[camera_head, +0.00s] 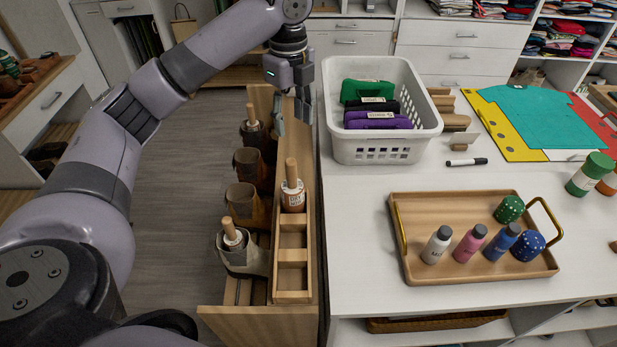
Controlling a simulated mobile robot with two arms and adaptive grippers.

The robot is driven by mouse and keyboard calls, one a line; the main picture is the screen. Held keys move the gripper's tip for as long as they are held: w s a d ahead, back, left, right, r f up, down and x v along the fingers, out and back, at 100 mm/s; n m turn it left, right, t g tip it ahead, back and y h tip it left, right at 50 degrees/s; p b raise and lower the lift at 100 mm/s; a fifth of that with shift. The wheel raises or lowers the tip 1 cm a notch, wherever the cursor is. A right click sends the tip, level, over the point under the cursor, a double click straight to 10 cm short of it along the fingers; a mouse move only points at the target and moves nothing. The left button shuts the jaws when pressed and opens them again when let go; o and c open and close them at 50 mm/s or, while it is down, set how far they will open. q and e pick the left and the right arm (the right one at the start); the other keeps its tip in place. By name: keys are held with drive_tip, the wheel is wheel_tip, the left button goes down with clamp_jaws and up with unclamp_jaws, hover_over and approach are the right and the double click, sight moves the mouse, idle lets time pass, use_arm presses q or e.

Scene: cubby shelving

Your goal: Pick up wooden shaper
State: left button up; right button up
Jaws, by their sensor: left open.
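A wooden shaper (292,190) with a tan handle and a white label stands upright in the far compartment of a wooden divider box (292,297) on the right side of an open drawer. Similar handles stick up from a grey-beige boot (245,262) at the front, the shaper (232,234) there leaning slightly, and from a dark boot at the back, where another shaper (251,116) shows. My left gripper (291,122) is open and empty, pointing down over the far end of the drawer, beyond the shaper in the box. My right gripper is not in view.
Brown boots (246,204) stand along the drawer's left side. Right of the drawer, a white table (355,215) carries a white basket (385,150), a wooden tray (425,275) with bottles, and a marker (466,162). The floor left of the drawer is clear.

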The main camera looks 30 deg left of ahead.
sight(290, 161)
use_arm(q)
drive_tip(key=f, duration=0.1)
drive_tip(key=s+f, duration=0.1)
drive_tip(key=s+f+p, duration=0.1)
drive_tip(key=shift+a+f, duration=0.1)
drive_tip(key=shift+f, duration=0.25)
wheel_tip(290, 161, down, 4)
drive_tip(key=shift+w+r+p, duration=0.1)
drive_tip(key=shift+w+p, duration=0.05)
drive_tip(key=shift+p, duration=0.3)
drive_tip(key=f, duration=0.2)
drive_tip(key=shift+w+f, duration=0.35)
drive_tip(key=shift+f, duration=0.05)
drive_tip(key=shift+s+f+p, duration=0.1)
drive_tip(key=shift+f+p, duration=0.2)
drive_tip(key=shift+f, duration=0.15)
drive_tip(key=shift+s+f, duration=0.1)
drive_tip(key=shift+f, duration=0.2)
wheel_tip(290, 161, down, 4)
drive_tip(key=shift+r+p, duration=0.1)
drive_tip(key=shift+p, duration=0.8)
drive_tip(key=shift+f, duration=0.35)
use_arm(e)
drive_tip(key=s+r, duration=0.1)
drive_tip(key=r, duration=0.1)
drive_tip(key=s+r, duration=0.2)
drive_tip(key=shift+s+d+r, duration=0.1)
use_arm(q)
drive_tip(key=shift+c, duration=0.3)
